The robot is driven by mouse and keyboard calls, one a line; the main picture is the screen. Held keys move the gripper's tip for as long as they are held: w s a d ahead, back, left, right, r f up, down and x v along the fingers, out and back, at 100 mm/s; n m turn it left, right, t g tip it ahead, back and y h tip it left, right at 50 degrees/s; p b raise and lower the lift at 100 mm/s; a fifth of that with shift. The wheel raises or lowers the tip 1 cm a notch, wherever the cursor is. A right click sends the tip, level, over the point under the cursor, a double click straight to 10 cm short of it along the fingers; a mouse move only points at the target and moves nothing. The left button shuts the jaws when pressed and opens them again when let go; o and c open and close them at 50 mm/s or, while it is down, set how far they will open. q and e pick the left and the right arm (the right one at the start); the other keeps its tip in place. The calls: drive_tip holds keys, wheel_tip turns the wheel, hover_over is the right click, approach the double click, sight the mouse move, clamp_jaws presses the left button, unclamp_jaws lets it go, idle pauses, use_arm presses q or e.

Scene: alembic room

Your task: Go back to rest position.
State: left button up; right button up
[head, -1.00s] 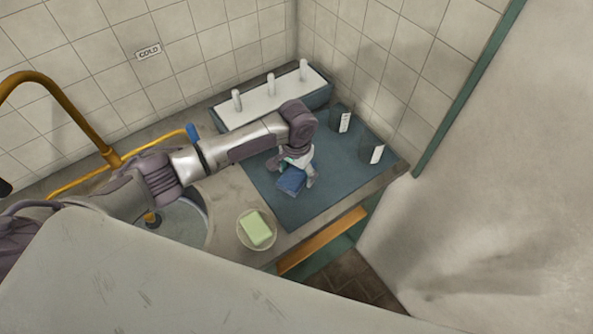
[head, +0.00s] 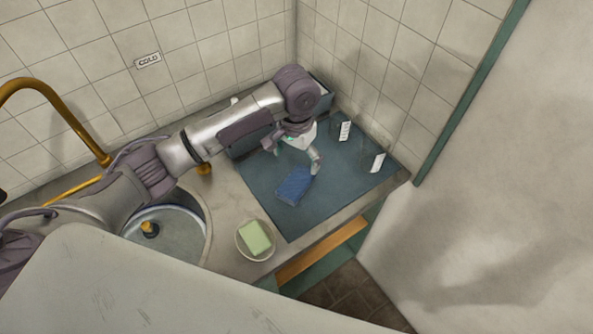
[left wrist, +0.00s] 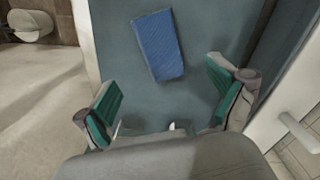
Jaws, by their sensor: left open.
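My left gripper (head: 294,153) is open and empty above the blue-grey mat (head: 335,190), its arm reaching in from the left across the basin. In the left wrist view its two green-padded fingers (left wrist: 165,105) stand wide apart. A blue sponge (head: 294,186) lies on the mat just in front of the gripper, apart from the fingers. It also shows in the left wrist view (left wrist: 158,45), beyond the fingertips. My right gripper is not in view.
A dish with green soap (head: 256,238) stands on the counter beside the round basin (head: 180,225). Two labelled glasses (head: 371,162) stand at the mat's right. A pegged rack is partly hidden behind my arm. A brass tap (head: 50,95) is at left; tiled walls close the back.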

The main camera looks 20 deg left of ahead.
use_arm(q)
wheel_tip(320, 180, up, 2)
idle(0.6)
